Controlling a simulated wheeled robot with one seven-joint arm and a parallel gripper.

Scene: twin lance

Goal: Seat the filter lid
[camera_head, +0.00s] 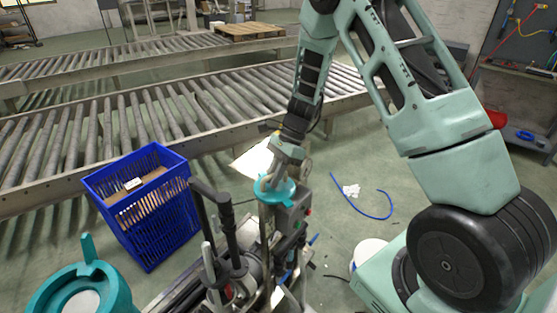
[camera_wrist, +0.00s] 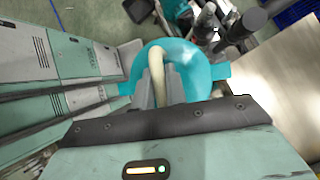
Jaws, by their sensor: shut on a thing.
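The filter lid is a teal ring (camera_head: 268,195) with a tab at its side, and it hangs below my gripper (camera_head: 287,166) near the middle of the head view. In the wrist view the same teal lid (camera_wrist: 196,55) has a pale curved handle. My gripper (camera_wrist: 168,88) is shut on that handle, and its fingers hide part of it. A larger teal round body (camera_head: 105,288) with an upright tab and a pale centre stands at the lower left of the head view, cut by the frame edge. It is well apart from the lid. I cannot tell whether the lid touches the machinery behind it.
A machine with black handles and a grey box (camera_head: 286,218) stands close around the lid. A blue crate (camera_head: 152,222) stands left of it. Roller conveyors (camera_head: 130,125) run behind. A blue hose (camera_head: 375,215) lies on open floor at right.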

